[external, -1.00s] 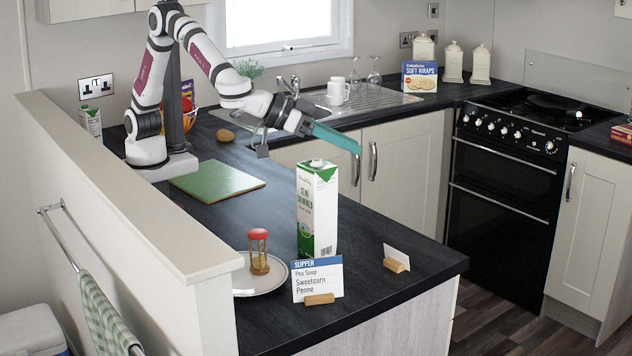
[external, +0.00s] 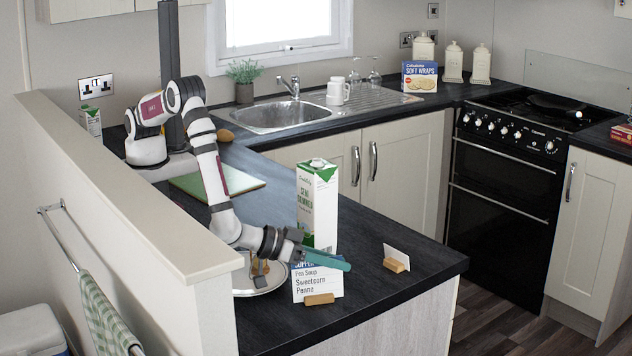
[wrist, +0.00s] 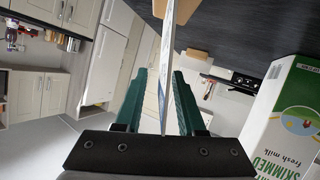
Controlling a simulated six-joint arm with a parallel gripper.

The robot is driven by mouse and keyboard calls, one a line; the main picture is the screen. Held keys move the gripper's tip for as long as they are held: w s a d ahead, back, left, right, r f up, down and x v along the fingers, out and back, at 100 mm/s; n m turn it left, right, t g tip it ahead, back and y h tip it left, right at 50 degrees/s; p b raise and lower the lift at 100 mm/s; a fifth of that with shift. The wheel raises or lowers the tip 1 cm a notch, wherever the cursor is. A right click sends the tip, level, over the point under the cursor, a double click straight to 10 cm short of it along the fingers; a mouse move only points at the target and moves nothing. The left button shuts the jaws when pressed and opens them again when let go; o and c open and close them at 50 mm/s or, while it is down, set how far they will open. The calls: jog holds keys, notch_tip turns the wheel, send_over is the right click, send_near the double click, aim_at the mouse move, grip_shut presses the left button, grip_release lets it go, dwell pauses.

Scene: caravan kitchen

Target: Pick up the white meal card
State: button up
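The white meal card (external: 318,284) with a blue header and printed menu stands upright in a wooden block at the counter's front end. My gripper (external: 330,261) is at its top edge, in front of the header. In the wrist view the card (wrist: 166,60) is nearly edge-on between the teal fingers of my gripper (wrist: 166,78). The fingers are open, with a gap on each side of the card. The wooden block (wrist: 196,22) shows beyond it. A second, smaller white card (external: 397,255) stands in its own block to the right.
A tall milk carton (external: 317,195) stands right behind the card and my gripper, close by in the wrist view (wrist: 290,120). A green board (external: 250,184) lies further back.

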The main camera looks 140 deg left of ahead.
grip_shut()
dwell(1.4)
